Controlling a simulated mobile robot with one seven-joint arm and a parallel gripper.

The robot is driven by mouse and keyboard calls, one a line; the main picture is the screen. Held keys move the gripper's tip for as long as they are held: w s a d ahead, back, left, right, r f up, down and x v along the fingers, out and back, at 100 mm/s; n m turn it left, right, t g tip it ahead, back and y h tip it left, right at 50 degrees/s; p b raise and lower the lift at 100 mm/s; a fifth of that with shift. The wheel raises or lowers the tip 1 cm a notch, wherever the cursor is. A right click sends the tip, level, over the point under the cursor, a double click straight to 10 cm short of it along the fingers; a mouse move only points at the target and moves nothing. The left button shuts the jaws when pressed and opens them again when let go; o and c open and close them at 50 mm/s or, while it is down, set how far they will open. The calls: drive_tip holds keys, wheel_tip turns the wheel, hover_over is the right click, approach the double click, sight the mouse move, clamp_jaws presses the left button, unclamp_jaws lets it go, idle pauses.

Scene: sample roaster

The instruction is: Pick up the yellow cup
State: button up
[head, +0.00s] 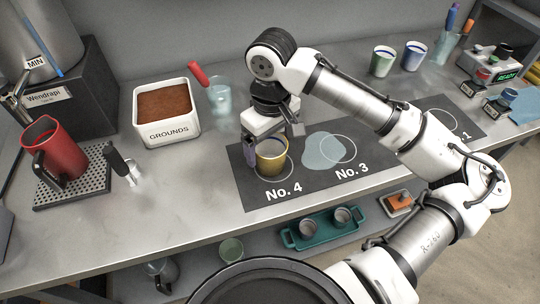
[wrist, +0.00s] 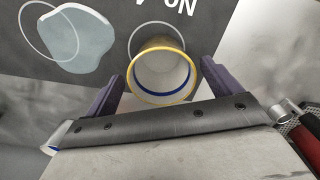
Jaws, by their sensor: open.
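The yellow cup (head: 272,158) stands upright on the No. 4 circle of the dark mat (head: 390,172) in the head view. In the wrist view the cup (wrist: 163,74) shows its yellow rim, white inside and a blue ring within. My gripper (head: 270,145) is right at the cup from above and behind. In the wrist view my open gripper (wrist: 161,84) has one dark finger on each side of the cup. Gaps seem to show between fingers and cup; whether either touches is hard to tell.
A pale blue puddle-like patch (head: 324,151) lies beside the cup, toward No. 3. A grounds bin (head: 168,130), a glass with a red-handled tool (head: 219,97) and a red pitcher (head: 62,155) stand left. Green (head: 381,62) and blue (head: 414,56) cups stand at the back right.

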sight(270, 154)
wheel_tip(270, 154, down, 4)
drive_tip(key=shift+a+f, duration=0.15)
drive_tip(key=shift+f, duration=0.05)
drive_tip(key=shift+c, duration=0.3)
drive_tip(key=c, duration=1.1)
drive_tip(key=shift+r, duration=0.15)
